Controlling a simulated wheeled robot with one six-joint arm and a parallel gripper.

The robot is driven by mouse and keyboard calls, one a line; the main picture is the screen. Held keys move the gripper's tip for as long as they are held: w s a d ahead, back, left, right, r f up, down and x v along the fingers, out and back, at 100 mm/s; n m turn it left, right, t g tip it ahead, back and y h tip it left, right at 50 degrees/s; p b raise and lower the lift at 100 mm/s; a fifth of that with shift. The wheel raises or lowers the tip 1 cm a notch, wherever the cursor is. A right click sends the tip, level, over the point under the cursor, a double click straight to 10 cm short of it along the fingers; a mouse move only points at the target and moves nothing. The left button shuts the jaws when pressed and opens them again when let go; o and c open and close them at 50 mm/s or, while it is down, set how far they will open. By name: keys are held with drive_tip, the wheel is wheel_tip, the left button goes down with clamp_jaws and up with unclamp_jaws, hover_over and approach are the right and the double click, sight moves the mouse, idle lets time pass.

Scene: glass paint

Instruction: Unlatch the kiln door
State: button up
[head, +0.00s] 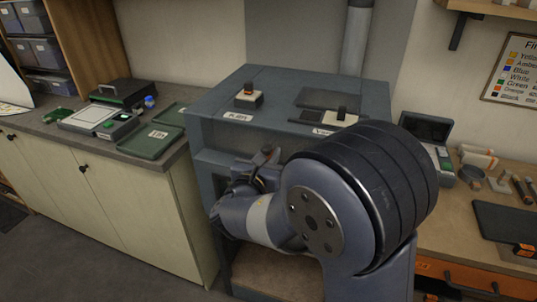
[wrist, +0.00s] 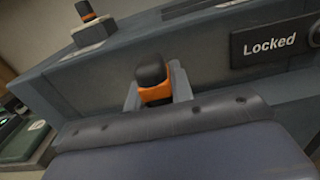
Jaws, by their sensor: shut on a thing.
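The kiln (head: 215,100) is a blue-grey cabinet in the middle of the head view, its front largely hidden by my arm. In the wrist view, a black latch handle (wrist: 151,74) with an orange band stands at the kiln's front edge, between pale grey side pieces. A dark sign (wrist: 270,45) reading "Locked" is to its right. My gripper (head: 243,180) is at the kiln's upper front, partly hidden, and is shut on the latch handle. A dark blue block fills the bottom of the wrist view.
On the kiln top stand a switch with an orange band (head: 248,93) and a second dark switch (head: 342,113). A counter with green trays (head: 151,141) is at the left. A wooden bench (head: 455,226) with several small items and a dark tray is at the right.

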clamp_jaws()
drive_tip(key=shift+f+b, duration=0.1)
drive_tip(key=shift+b, duration=0.4)
drive_tip(key=d+f+m+b, duration=0.1)
drive_tip(key=m+b, duration=0.5)
drive_tip(key=b, duration=0.4)
drive_tip(key=s+d+f+m+b, duration=0.1)
drive_tip(key=m+b, duration=0.5)
drive_tip(key=b, duration=0.4)
drive_tip(key=d+f+m+b, duration=0.1)
drive_tip(key=f+m+b, duration=0.1)
drive_tip(key=m+b, duration=0.4)
drive_tip(key=shift+s+d+b, duration=0.2)
drive_tip(key=shift+d+b, duration=0.2)
drive_tip(key=shift+b, duration=2.1)
drive_tip(key=o, duration=0.8)
unclamp_jaws()
drive_tip(key=shift+o, duration=0.2)
